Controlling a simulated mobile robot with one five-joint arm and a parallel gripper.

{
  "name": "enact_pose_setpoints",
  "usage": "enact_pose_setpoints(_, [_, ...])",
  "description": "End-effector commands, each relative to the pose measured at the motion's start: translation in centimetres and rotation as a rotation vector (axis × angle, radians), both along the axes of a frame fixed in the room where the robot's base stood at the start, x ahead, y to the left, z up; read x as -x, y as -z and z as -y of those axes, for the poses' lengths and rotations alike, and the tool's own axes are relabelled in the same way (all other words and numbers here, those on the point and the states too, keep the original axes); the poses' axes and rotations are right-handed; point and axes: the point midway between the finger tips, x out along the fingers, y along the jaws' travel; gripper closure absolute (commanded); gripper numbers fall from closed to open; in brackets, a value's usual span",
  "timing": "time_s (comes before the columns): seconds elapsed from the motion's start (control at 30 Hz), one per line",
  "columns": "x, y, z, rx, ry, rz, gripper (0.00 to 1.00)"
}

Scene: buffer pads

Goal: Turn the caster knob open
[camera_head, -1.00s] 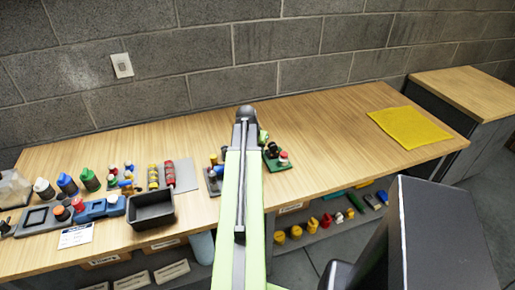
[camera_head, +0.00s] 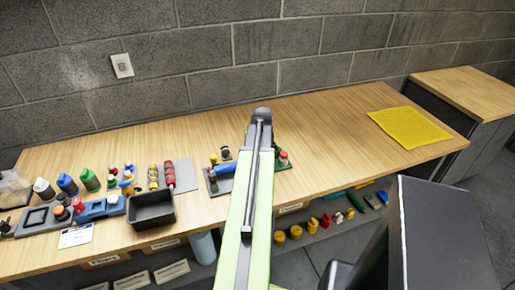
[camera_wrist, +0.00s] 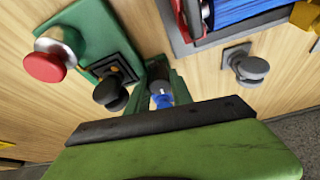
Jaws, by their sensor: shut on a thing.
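My gripper (camera_wrist: 162,88) is in the lower middle of the wrist view, fingers closed around a small blue-and-silver knob-like part (camera_wrist: 161,100). It is mostly hidden by the fingers, and I cannot tell whether it is the caster knob or how far it is turned. A black knob (camera_wrist: 110,94) stands on a green plate (camera_wrist: 88,30) just left of the fingers. A grey knob (camera_wrist: 250,69) on a square grey plate is to their right. In the head view my arm covers the gripper and its grip.
A red-topped button (camera_wrist: 45,66) shares the green plate. A blue cylinder (camera_wrist: 235,12) lies in a grey tray, also visible in the head view (camera_head: 223,170). A black bin (camera_head: 151,212) and several bottles stand left. Right is clear bench and a yellow cloth (camera_head: 409,125).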

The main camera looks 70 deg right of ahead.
Motion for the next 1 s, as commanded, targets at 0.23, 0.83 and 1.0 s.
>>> enact_pose_setpoints(0.23, [-0.2, -0.04, 0.04, 0.001, -0.011, 0.004, 1.0])
enact_pose_setpoints(0.83, [-0.09, 0.0, -0.02, -0.001, -0.009, 0.001, 0.51])
enact_pose_setpoints(1.0, [0.0, -0.48, -0.16, 0.0, -0.009, 0.001, 0.51])
